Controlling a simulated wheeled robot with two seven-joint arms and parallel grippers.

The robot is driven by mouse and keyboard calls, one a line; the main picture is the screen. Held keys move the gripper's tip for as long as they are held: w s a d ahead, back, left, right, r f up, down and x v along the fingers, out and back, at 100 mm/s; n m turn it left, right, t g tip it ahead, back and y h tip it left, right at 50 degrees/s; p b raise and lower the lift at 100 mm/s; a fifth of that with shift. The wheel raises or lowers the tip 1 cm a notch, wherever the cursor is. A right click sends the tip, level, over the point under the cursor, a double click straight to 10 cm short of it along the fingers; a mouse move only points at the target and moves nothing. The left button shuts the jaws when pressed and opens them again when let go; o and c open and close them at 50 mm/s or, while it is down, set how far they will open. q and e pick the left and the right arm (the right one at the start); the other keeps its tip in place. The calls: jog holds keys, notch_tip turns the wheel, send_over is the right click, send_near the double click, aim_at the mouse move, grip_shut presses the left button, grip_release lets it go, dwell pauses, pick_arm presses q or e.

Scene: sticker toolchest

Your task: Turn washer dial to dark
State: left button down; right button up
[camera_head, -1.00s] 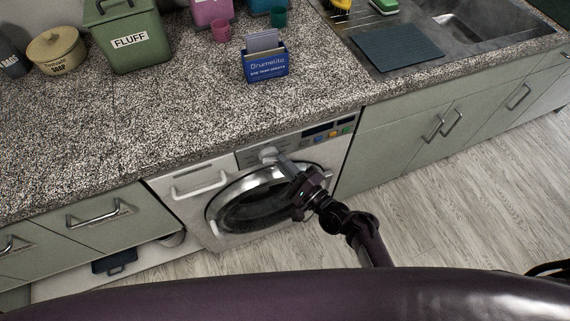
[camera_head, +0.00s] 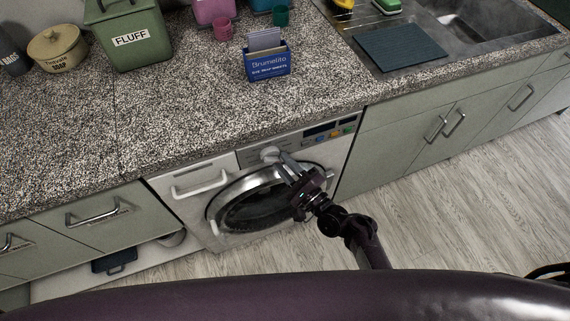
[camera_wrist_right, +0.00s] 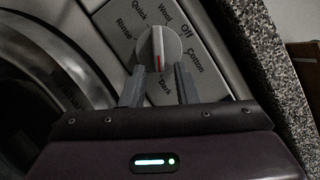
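The washer (camera_head: 228,222) is a white front-loader under the counter, with its round door (camera_head: 250,200) shut. Its dial (camera_head: 268,153) is a pale knob on the front panel. In the right wrist view the dial (camera_wrist_right: 160,44) has a red mark at its lower side, pointing at the word Dark (camera_wrist_right: 165,86). My right gripper (camera_head: 284,157) is at the dial. In the right wrist view its fingers (camera_wrist_right: 159,70) are apart, with their tips just at the dial's lower left and lower right, not closed on it. My left gripper is out of view.
The speckled counter (camera_head: 170,110) overhangs the washer. A blue sheet box (camera_head: 267,65) and a green FLUFF bin (camera_head: 128,40) stand on it. Green cabinets (camera_head: 400,135) flank the washer on the right. The wooden floor in front is clear.

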jog(key=v, duration=0.7)
jog(key=shift+s+d+b, duration=0.25)
jog(key=shift+s+b, duration=0.05)
dwell(0.4)
jog(key=s+d+f+n+g+h, duration=0.25)
jog(key=s+f+n+g, duration=0.35)
jog(key=f, duration=0.7)
jog(key=s+d+f+n+g+h, duration=0.1)
jog(key=s+f+n+g+h, duration=0.25)
jog(key=s+f, duration=0.65)
jog(key=s+d+f+n+g+h, duration=0.1)
jog(key=s+d+f+n+h, duration=0.1)
jog(key=s+d+f+n, duration=0.1)
jog(key=s+d+f+n+g+h, duration=0.2)
jog(key=s+d+f+n, duration=0.1)
jog(key=s+d+f, duration=0.2)
jog(key=s+d+f+n+g+h, duration=0.2)
jog(key=s+d+f+n, duration=0.1)
jog(key=s, duration=0.5)
jog(key=shift+d+f+g, duration=0.15)
jog(key=shift+d+f, duration=0.1)
jog(key=shift+f, duration=0.4)
jog(key=shift+d+f+g, duration=0.1)
jog(key=shift+d+f, duration=0.2)
jog(key=shift+f, duration=0.35)
